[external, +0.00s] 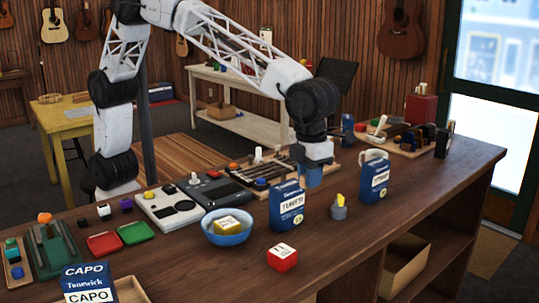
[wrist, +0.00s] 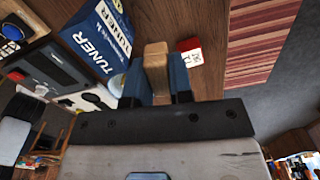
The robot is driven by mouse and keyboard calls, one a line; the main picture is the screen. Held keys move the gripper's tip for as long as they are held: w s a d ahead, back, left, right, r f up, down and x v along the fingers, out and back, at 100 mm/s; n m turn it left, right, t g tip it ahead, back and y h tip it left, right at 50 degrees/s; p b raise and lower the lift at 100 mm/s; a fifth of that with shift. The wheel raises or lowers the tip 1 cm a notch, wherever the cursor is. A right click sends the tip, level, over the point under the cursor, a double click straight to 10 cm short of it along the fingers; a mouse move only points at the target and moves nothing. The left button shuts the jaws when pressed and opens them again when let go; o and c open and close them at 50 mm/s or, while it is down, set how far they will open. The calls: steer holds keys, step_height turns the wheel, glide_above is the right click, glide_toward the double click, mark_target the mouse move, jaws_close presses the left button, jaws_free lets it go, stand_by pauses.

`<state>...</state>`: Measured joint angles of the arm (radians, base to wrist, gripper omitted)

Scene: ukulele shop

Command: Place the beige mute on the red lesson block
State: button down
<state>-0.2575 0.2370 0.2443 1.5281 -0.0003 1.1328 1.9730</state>
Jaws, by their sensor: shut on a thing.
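The beige mute (wrist: 156,58) is a small tan block, held upright between the two blue fingers of my gripper (wrist: 158,82) in the wrist view. In the external view my gripper (external: 314,177) is above the counter, behind and between two blue tuner boxes, and the mute cannot be made out there. The red lesson block (external: 282,257) is a red cube with a white label on its top, near the counter's front edge. It also shows in the wrist view (wrist: 188,45), beyond and right of the mute and apart from it.
The left tuner box (external: 287,207) stands between my gripper and the red block. The right tuner box (external: 374,180) and a grey cup with yellow in it (external: 339,209) stand nearby. A blue bowl (external: 226,237) is left of the red block. The counter right of the block is clear.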

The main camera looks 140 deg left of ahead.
steer(key=s+d+n, duration=0.2)
steer(key=s+d, duration=1)
steer(key=d, duration=0.1)
steer(key=f, duration=0.5)
steer(key=shift+s, duration=0.25)
steer(key=shift+f, duration=0.55)
glide_above(282, 251)
steer(key=shift+f, duration=0.75)
steer(key=shift+f, duration=0.1)
steer(key=shift+f, duration=1.65)
